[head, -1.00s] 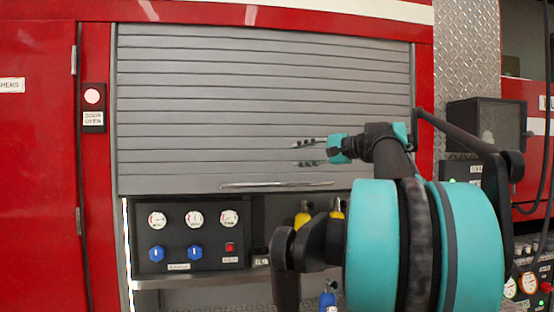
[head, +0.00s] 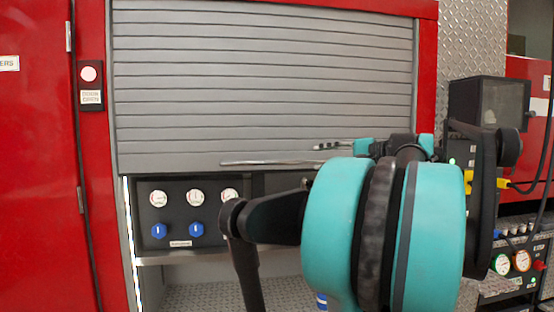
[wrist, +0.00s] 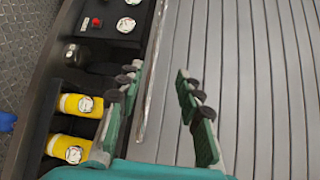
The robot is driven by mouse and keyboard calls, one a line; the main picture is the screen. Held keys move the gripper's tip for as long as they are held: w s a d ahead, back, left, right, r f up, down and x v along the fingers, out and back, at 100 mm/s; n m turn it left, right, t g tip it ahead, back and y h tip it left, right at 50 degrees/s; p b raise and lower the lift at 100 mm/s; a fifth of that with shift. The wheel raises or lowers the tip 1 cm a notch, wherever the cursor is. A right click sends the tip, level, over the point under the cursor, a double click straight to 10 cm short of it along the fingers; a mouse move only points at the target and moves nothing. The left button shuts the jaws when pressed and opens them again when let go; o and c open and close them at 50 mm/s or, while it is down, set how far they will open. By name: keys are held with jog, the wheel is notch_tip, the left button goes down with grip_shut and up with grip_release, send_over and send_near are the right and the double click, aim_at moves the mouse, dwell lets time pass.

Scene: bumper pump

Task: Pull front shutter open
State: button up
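The grey slatted front shutter (head: 262,85) hangs partly raised, with a dark compartment showing below its bottom edge. Its thin metal handle bar (head: 265,163) runs along that bottom edge; it also shows in the wrist view (wrist: 152,90). My gripper (head: 333,147) is at the right end of the bar in the head view, with its lower finger hidden. In the wrist view my gripper (wrist: 158,74) is open, with the bar between the lines of its two fingers. I cannot tell whether either finger touches the bar.
Below the shutter are a gauge panel (head: 182,215) with blue knobs and, in the wrist view, yellow cylinders (wrist: 80,105) beside the left finger. A black equipment stack (head: 490,105) stands at the right. A door-open button box (head: 91,85) is at the left.

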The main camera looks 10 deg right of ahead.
aim_at(280, 162)
jog(key=x, duration=1.7)
jog(key=shift+s+a+f, duration=0.1)
jog(key=shift+f, duration=0.2)
grip_shut()
